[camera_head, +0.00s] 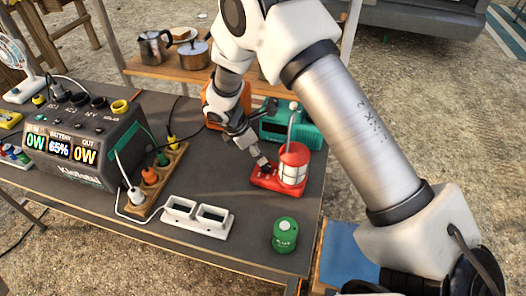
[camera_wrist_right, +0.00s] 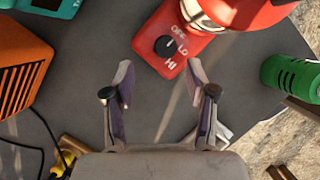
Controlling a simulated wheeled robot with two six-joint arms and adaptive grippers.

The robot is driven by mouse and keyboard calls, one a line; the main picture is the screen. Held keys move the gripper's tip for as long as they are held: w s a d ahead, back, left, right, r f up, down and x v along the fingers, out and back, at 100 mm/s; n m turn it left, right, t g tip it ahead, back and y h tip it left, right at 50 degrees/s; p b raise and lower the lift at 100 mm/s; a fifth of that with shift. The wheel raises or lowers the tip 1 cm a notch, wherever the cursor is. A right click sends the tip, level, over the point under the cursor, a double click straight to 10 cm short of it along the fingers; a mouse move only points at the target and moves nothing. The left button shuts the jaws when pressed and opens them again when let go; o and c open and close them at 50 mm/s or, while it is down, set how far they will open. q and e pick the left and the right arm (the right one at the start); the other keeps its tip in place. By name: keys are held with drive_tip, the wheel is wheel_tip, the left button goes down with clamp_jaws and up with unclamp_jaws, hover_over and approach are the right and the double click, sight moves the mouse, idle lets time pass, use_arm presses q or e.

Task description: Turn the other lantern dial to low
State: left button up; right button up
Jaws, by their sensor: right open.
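A red lantern (camera_head: 293,164) with a clear caged globe stands on the right part of the dark table. Its red base carries a black dial (camera_wrist_right: 166,47) with OFF, LO and HI printed beside it. The dial's white mark points up and right, near OFF; its exact setting is hard to tell. My right gripper (camera_head: 263,163) is at the dial side of the base. In the right wrist view the gripper (camera_wrist_right: 160,78) is open and empty, its fingertips just short of the dial. No second lantern shows, and my left gripper is out of view.
A teal device (camera_head: 283,125) and an orange box (camera_wrist_right: 22,70) stand behind the lantern. A green canister (camera_head: 285,234) is near the table's right edge. A white two-slot holder (camera_head: 197,217), a power strip (camera_head: 160,180) and a power station (camera_head: 80,140) lie left.

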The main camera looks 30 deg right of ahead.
sight(265, 165)
drive_tip(key=shift+s+d+f, duration=0.15)
drive_tip(key=shift+s+f, duration=0.25)
drive_tip(key=shift+f, duration=0.15)
drive_tip(key=shift+s+d+f, duration=0.1)
drive_tip(key=shift+s+f, duration=0.25)
drive_tip(key=shift+f, duration=0.2)
drive_tip(key=x, duration=0.2)
drive_tip(key=w+x, duration=0.1)
drive_tip(key=x, duration=0.1)
drive_tip(key=shift+d+f, duration=0.1)
drive_tip(key=shift+d, duration=0.1)
drive_tip(key=shift+s+a, duration=0.15)
drive_tip(key=shift+s, duration=0.1)
drive_tip(key=shift+c, duration=0.7)
clamp_jaws()
